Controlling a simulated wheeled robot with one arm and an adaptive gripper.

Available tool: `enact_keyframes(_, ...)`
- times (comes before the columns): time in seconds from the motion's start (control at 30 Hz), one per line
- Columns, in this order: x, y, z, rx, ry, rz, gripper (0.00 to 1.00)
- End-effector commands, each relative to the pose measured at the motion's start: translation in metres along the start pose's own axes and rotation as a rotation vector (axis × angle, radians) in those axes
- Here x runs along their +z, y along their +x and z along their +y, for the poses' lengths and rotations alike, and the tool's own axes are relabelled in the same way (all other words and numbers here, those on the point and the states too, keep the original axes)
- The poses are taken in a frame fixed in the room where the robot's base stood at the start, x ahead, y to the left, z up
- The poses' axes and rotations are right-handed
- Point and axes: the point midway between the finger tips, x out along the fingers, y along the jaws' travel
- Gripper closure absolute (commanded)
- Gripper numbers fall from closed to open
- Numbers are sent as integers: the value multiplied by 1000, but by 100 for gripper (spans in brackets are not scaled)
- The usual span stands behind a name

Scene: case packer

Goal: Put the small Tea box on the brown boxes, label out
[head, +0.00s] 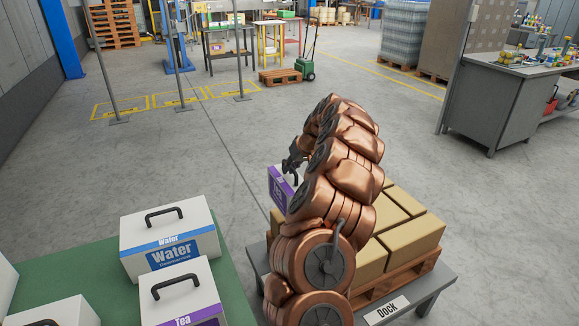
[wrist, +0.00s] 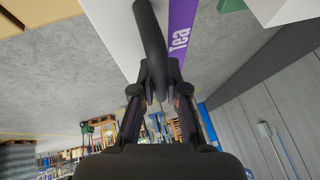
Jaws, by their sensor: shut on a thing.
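My gripper (head: 291,166) is shut on the black handle (wrist: 150,45) of the small Tea box (head: 281,188). In the head view my arm hides the right part of this box. Its purple label is partly visible, facing the lower left. In the wrist view the Tea box (wrist: 182,28) shows a white top and a purple band reading "Tea". The brown boxes (head: 412,238) stand on a wooden pallet (head: 398,280), partly behind my arm. The held box is at their far left side; I cannot tell whether it touches them.
The pallet is on a grey table with a "Dock" sign (head: 387,310). On the left, a green table (head: 225,272) carries a Water box (head: 170,240), a larger Tea box (head: 182,292) and other white boxes. Open floor lies beyond; a workbench (head: 500,95) is at right.

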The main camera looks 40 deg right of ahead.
Motion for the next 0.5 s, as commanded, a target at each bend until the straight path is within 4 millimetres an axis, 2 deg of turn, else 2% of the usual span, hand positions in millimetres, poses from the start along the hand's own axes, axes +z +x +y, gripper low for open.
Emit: enact_keyframes(0.5,15,28,9,-1,1,2,100)
